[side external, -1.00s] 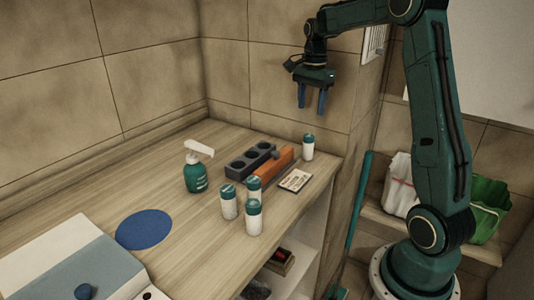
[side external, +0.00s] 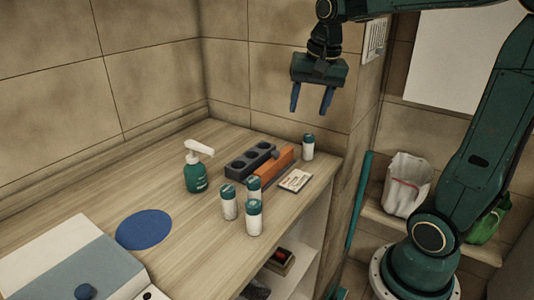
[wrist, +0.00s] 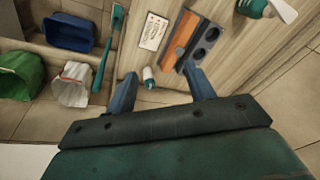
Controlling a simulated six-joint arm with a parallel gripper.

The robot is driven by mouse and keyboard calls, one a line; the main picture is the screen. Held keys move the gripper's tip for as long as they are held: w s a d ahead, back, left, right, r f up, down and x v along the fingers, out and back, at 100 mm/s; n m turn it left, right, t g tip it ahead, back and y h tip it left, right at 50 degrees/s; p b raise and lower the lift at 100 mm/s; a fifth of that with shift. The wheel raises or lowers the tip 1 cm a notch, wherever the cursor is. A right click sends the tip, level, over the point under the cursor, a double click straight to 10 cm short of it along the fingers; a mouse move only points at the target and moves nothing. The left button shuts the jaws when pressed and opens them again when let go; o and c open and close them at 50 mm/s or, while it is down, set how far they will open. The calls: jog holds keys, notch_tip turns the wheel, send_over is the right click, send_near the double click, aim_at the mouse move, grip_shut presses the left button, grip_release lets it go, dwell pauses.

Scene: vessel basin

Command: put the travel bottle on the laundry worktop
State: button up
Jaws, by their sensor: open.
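Several white travel bottles with green caps stand upright on the wooden laundry worktop (side external: 105,185). One bottle (side external: 308,147) stands alone at the back right edge, near the wall. The others form a cluster nearer the front edge, including a left bottle (side external: 228,202) and a front bottle (side external: 254,218). I cannot tell which one the task means. My gripper (side external: 310,110) is open and empty, pointing down, high above the back right corner. In the wrist view, the lone bottle (wrist: 149,78) appears between the blue fingers (wrist: 161,75), well below them.
A dark holder with round holes (side external: 250,161), an orange block (side external: 273,165) and a label card (side external: 295,181) lie near the lone bottle. A green pump bottle (side external: 195,172) stands left of them. A blue disc (side external: 144,230) lies front left. The wall is close behind.

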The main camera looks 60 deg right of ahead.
jog(key=s+a+f+n+t, duration=0.3)
jog(key=s+a+n, duration=0.7)
jog(key=s, duration=0.3)
jog(key=shift+s+a+f+n+y, duration=0.15)
jog(key=shift+a+f+n+y, duration=0.05)
jog(key=shift+a+n+y, duration=0.25)
